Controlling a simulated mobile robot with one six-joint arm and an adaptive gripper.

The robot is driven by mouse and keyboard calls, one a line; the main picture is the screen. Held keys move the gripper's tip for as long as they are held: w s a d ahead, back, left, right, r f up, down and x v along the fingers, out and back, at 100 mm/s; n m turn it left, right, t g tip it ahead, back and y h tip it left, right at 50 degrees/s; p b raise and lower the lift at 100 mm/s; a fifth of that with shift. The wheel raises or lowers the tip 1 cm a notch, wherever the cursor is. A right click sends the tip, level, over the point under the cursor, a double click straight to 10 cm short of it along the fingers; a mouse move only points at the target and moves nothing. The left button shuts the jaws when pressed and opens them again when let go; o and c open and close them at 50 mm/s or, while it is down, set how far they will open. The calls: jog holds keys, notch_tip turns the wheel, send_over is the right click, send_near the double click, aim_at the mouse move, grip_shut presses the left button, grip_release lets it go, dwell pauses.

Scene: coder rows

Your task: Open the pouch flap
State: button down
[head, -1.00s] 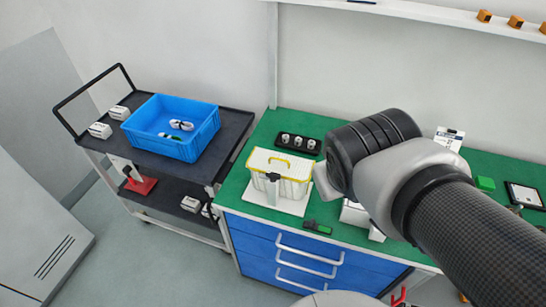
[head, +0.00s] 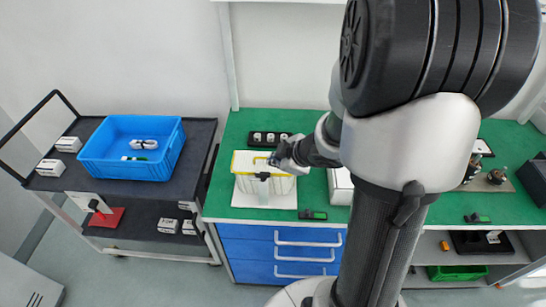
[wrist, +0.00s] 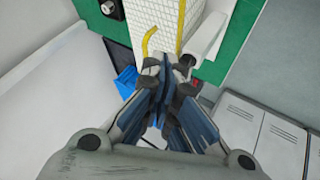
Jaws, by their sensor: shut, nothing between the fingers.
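The fingers hide part of the pouch.
A black holder with white pieces (head: 270,138) stands behind the pouch. A small dark device with a green part (head: 312,215) lies at the front edge. A white box (head: 341,187) is to the right. A blue crate (head: 120,168) sits on the cart at the left.

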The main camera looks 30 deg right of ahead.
aim_at(263, 166)
jog(key=b+x, duration=0.2)
jog(key=x, duration=0.4)
jog(key=shift+w+b, duration=0.1)
jog(key=shift+b, duration=0.3)
jog(key=shift+a, duration=0.1)
